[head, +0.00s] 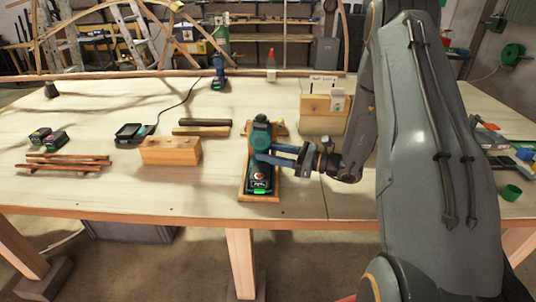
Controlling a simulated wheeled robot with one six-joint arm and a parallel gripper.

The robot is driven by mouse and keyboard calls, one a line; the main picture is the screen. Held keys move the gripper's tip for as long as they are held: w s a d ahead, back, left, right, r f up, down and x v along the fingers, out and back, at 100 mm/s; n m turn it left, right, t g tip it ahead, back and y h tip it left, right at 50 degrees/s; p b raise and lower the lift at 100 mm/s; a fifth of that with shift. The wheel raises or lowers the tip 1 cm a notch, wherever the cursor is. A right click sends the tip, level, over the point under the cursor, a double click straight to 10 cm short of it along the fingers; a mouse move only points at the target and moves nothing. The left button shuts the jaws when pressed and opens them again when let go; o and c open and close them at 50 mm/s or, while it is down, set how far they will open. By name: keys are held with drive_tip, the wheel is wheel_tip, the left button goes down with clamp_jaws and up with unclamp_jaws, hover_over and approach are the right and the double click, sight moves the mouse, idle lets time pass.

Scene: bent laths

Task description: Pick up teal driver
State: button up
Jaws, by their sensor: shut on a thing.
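The teal driver (259,137) is a teal and black power tool at the middle of the workbench, near its front edge. It lies on or just over a small wooden tray (275,190), with its dark base towards me. My gripper (272,155) reaches in from the right and is shut on the driver. The jaws partly hide the driver's middle. I cannot tell whether the driver is clear of the tray.
A wooden block (170,151) stands left of the tray, and a charger (130,133) with a cable is behind it. A wooden box (322,115) stands behind my gripper. Another driver (218,75) stands at the back. The front left of the workbench (120,195) is clear.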

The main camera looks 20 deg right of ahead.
wheel_tip(320, 180, up, 17)
drive_tip(key=b, duration=0.3)
drive_tip(key=shift+r+b, duration=0.1)
drive_tip(key=shift+b, duration=0.3)
drive_tip(key=shift+r, duration=0.25)
idle(0.5)
